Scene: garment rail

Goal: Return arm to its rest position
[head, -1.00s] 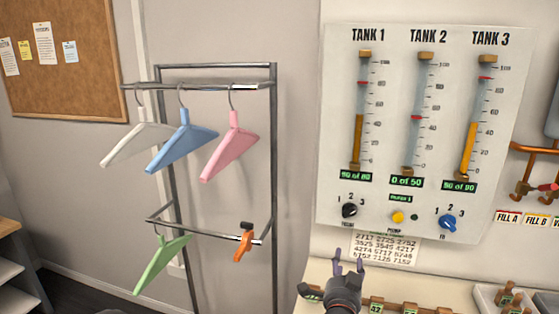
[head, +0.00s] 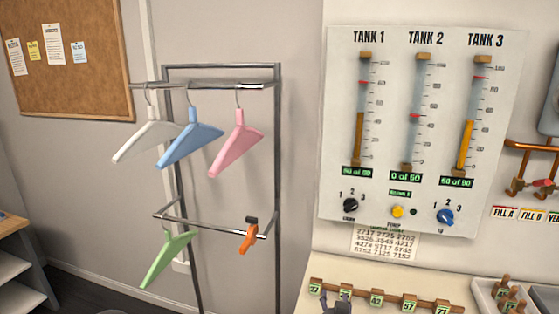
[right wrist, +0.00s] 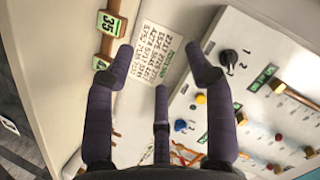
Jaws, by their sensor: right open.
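My right gripper (head: 337,303) shows at the bottom edge of the head view, in front of the table with the numbered tags. In the right wrist view its fingers (right wrist: 160,75) are spread apart with nothing between them, so it is open and empty. The garment rail (head: 278,150) stands to the left, well apart from the gripper. White (head: 150,139), blue (head: 190,143) and pink (head: 237,148) hangers hang on its upper bar. My left gripper is not in view.
A tank panel (head: 335,130) with gauges and knobs is on the wall at the right. A numbered wooden strip (head: 392,300) and a grey tray (head: 484,295) are on the white table (head: 350,272). A shelf (head: 18,262) stands at far left.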

